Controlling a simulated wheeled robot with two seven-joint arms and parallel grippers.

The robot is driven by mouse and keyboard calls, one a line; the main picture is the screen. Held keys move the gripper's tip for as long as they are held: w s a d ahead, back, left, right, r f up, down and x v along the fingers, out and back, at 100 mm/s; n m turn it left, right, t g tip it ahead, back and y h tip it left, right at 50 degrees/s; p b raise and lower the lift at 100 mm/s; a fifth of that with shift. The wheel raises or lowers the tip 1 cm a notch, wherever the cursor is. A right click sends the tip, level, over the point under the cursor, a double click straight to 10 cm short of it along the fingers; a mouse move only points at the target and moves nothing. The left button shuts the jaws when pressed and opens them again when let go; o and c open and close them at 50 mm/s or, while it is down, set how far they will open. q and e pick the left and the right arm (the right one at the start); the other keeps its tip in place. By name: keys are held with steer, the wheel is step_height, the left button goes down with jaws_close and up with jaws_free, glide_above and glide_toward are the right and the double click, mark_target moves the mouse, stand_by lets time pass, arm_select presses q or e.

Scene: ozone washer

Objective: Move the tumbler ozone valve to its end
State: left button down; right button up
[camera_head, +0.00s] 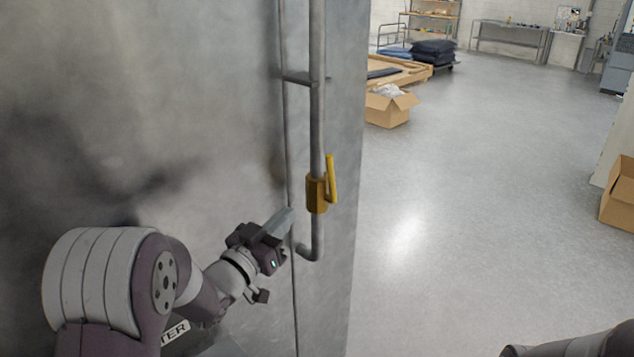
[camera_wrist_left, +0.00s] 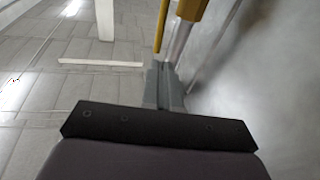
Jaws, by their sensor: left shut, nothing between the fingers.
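The yellow ozone valve (camera_head: 317,194) sits on a grey vertical pipe (camera_head: 317,120) along the edge of the metal washer (camera_head: 180,110). Its yellow handle (camera_head: 332,178) points up beside the pipe. My left gripper (camera_head: 287,217) is shut and empty, to the left of the valve and a little below it, apart from it in the head view. In the left wrist view the shut fingers (camera_wrist_left: 164,75) point toward the valve (camera_wrist_left: 192,9) and its handle (camera_wrist_left: 162,25), which show at the top. My right gripper is out of view.
The pipe bends in a hook (camera_head: 309,253) below the valve, close to my left gripper. A cardboard box (camera_head: 388,108) stands on the floor behind, another (camera_head: 619,194) at the right. The floor (camera_head: 450,200) right of the washer is clear.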

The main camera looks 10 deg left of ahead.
mark_target(329, 172)
arm_select(q)
steer(key=p+x, duration=0.5)
steer(key=x, duration=0.6)
steer(key=shift+w+d+r, duration=0.1)
steer(key=shift+w+r, duration=0.1)
steer(key=shift+w, duration=0.1)
steer(key=shift+w+d+p, duration=0.25)
steer(key=shift+w+p, duration=0.2)
steer(key=shift+w, duration=0.05)
steer(key=shift+f, duration=0.1)
steer(key=b, duration=0.3)
steer(key=shift+w+d+f, duration=0.1)
steer(key=shift+w+d, duration=0.1)
steer(key=shift+w, duration=0.2)
steer(key=shift+w+d+r+b, duration=0.15)
steer(key=shift+w+r+b, duration=0.05)
steer(key=shift+b, duration=0.15)
steer(key=shift+r, duration=0.45)
steer(key=shift+f, duration=0.1)
